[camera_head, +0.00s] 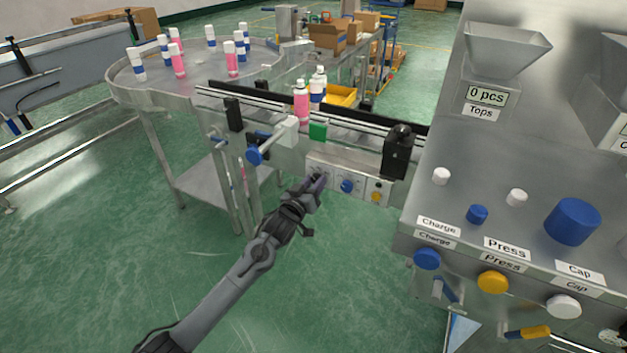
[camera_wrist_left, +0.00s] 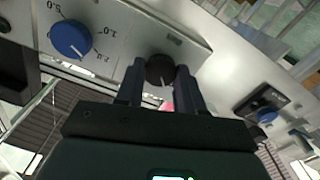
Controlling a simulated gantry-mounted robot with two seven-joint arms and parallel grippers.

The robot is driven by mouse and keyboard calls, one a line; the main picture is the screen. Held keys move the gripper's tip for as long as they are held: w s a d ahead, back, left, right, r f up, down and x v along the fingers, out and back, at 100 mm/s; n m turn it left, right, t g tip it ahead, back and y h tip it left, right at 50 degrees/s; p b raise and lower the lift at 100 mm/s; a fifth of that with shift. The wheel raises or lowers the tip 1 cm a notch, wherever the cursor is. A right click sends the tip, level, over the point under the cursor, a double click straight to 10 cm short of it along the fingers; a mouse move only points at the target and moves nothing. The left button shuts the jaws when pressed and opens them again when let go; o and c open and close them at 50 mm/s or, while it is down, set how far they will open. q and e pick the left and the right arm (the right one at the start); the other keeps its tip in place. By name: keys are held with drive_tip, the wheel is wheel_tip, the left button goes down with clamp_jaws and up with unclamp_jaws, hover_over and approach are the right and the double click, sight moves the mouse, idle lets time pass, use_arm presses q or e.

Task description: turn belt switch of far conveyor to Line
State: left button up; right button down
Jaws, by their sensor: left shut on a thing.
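The far conveyor (camera_head: 270,98) runs from the round table to the crimping machine. A control box (camera_head: 335,168) is mounted on its near side. The belt switch is a black knob (camera_wrist_left: 160,70), seen in the left wrist view at the end of the box face. My left gripper (camera_head: 318,184) reaches up to the left end of the box. In the left wrist view its two fingers (camera_wrist_left: 160,88) are shut on the black knob, one on each side. The gripper hides the knob in the head view, and I cannot read its labels. My right gripper is not in view.
A blue dial (camera_head: 347,186) and a yellow button (camera_head: 376,197) sit right of the switch on the box. Pink and blue bottles stand on the belt and on the round table (camera_head: 190,88). The machine panel (camera_head: 500,240) stands at right.

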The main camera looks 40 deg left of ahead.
use_arm(q)
drive_tip(key=m+p, duration=0.1)
drive_tip(key=p, duration=0.1)
drive_tip(key=m+p, duration=0.1)
drive_tip(key=m, duration=0.1)
drive_tip(key=shift+r+p, duration=0.25)
drive_tip(key=shift+p, duration=0.15)
drive_tip(key=shift+m+p, duration=0.75)
drive_tip(key=shift+m, duration=0.25)
drive_tip(key=shift+f+m+p, duration=0.15)
drive_tip(key=shift+m+p, duration=0.75)
drive_tip(key=shift+m, duration=0.7)
drive_tip(key=shift+f+p, duration=0.15)
drive_tip(key=shift+p, duration=0.15)
drive_tip(key=o, duration=1)
drive_tip(key=shift+o, duration=0.2)
